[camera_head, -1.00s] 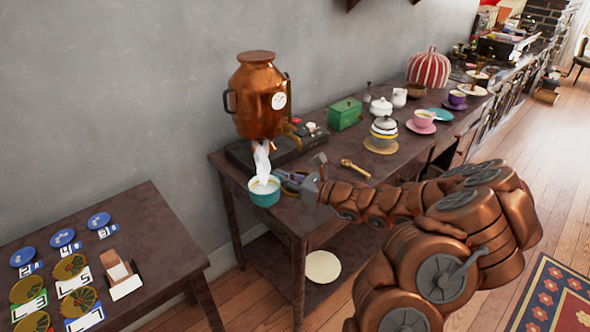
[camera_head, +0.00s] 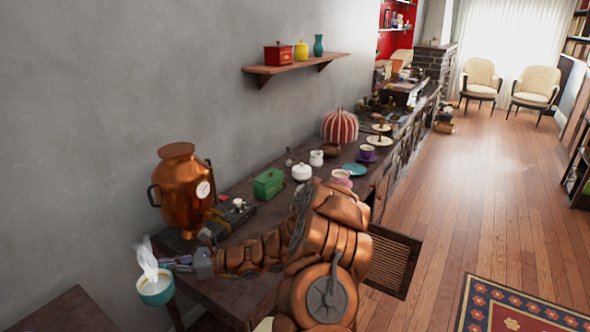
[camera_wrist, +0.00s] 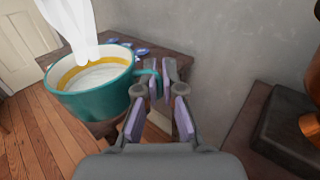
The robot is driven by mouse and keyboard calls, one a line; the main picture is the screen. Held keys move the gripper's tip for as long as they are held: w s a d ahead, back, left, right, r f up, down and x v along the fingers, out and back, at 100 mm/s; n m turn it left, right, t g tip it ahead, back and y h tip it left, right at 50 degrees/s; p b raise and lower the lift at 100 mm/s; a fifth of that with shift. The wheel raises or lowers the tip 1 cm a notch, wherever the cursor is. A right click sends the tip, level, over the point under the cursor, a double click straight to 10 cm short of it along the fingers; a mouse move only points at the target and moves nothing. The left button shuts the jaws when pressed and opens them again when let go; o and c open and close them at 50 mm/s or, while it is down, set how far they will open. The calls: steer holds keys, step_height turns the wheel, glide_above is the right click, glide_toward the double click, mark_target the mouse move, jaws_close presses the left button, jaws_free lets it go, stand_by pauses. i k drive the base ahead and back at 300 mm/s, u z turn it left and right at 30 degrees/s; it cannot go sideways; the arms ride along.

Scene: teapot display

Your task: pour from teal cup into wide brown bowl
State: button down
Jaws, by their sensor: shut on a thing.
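The teal cup (camera_head: 155,292) has a white inside with a yellow band and holds pale liquid. White steam rises from it. It looks upright in the wrist view (camera_wrist: 92,108). My gripper (camera_head: 178,264) is shut on the cup's handle, at the cup's right side. In the wrist view the finger pads (camera_wrist: 162,76) flank the handle. A small brown bowl (camera_head: 331,150) stands on the long table in front of the red-striped cover. I cannot tell whether it is the wide one. My arm hides part of the table.
A copper urn (camera_head: 182,190) stands near the table's left end. A green box (camera_head: 268,184), a white lidded pot (camera_head: 301,173), a pink cup (camera_head: 341,178) and a teal saucer (camera_head: 354,170) stand farther along. An open louvred door (camera_head: 391,262) juts out right.

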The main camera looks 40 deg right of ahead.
mark_target(330, 150)
steer(key=k, duration=0.95)
steer(key=z, duration=2.45)
steer(key=i, duration=3.4)
